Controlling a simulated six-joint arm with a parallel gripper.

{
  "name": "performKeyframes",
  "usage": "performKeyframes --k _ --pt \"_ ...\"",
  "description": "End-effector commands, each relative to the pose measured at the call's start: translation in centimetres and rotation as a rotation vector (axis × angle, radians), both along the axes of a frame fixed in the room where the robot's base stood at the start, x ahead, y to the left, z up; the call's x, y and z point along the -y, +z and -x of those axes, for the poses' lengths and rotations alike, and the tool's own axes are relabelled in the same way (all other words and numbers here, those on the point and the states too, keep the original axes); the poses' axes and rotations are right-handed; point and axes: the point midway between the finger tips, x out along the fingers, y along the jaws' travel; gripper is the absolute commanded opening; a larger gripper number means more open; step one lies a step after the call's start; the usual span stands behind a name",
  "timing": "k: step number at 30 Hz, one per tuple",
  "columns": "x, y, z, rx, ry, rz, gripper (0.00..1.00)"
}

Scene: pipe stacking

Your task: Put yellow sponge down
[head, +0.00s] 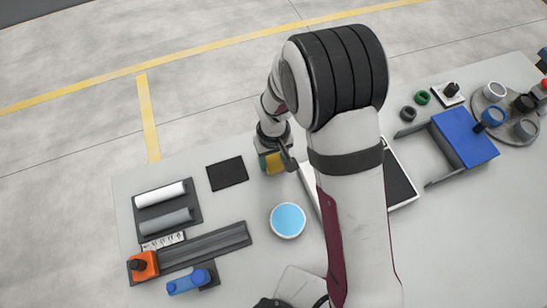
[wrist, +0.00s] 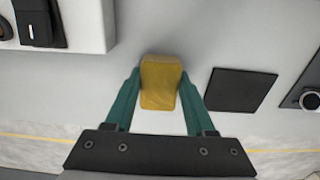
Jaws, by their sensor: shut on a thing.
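The yellow sponge (wrist: 160,84) is between the two green fingers of my gripper (wrist: 158,90) in the wrist view. My gripper is shut on it, with a finger against each side. In the head view the sponge (head: 272,162) shows below my gripper (head: 271,160), near the far edge of the table. It is partly hidden by the fingers. I cannot tell whether the sponge touches the table. A black square mat (head: 227,174) lies to the left of the gripper in the head view. In the wrist view the mat (wrist: 240,89) is to the right of the sponge, apart from it.
A round blue-topped dish (head: 288,220) stands on the table in front of the gripper. A blue box (head: 465,138) is at right. My arm hides the middle.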

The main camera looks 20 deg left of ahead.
Motion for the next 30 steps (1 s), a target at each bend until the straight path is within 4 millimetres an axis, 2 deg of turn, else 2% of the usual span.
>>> performKeyframes --k 2,3,7,16,19,30 --pt "0.0 -0.2 0.0 -0.001 0.0 0.001 0.03" --pt "0.0 -0.2 0.0 0.0 0.0 0.0 0.6" --pt "0.0 -0.2 0.0 0.0 0.0 0.0 0.84" --pt "0.0 -0.1 0.0 0.0 0.0 0.0 0.85" --pt "-0.1 1.0 -0.1 0.004 0.0 -0.002 0.85" --pt "0.0 10.1 0.0 0.004 -0.001 -0.002 0.85"
